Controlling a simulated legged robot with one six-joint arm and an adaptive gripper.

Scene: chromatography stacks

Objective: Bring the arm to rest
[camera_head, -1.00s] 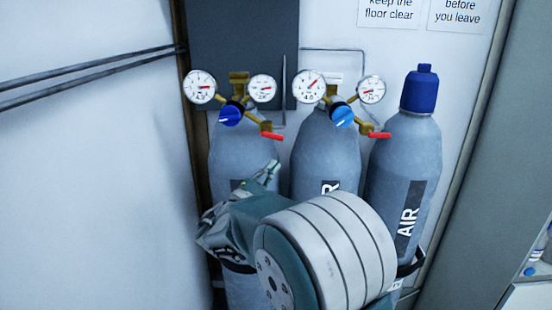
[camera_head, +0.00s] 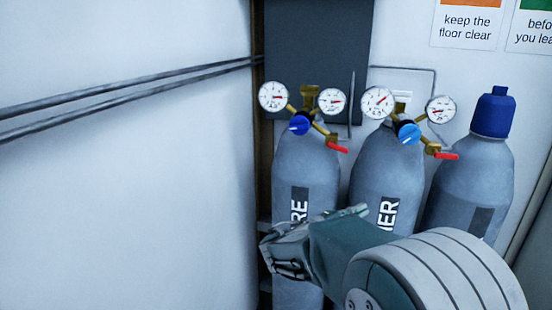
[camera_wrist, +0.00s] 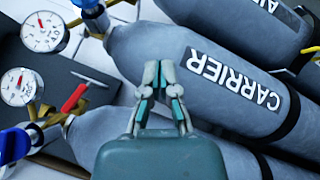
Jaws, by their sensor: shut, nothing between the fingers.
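My gripper (camera_wrist: 158,72) shows in the wrist view with its two fingers together and nothing between them. Behind it in that view is the grey cylinder marked CARRIER (camera_wrist: 235,85); I cannot tell how far apart they are. In the head view my arm reaches in from the lower right, in front of the cylinders. It covers the lower part of the middle cylinder (camera_head: 385,165). The gripper end points left, in front of the left cylinder (camera_head: 306,165), and its fingers are hard to make out there.
A right-hand cylinder with a blue cap (camera_head: 492,112) stands beside the other two. Dial gauges (camera_head: 273,97), blue knobs and red levers (camera_head: 336,147) stick out from the left and middle cylinders. A bare white wall (camera_head: 120,190) with two pipes (camera_head: 130,95) is at left.

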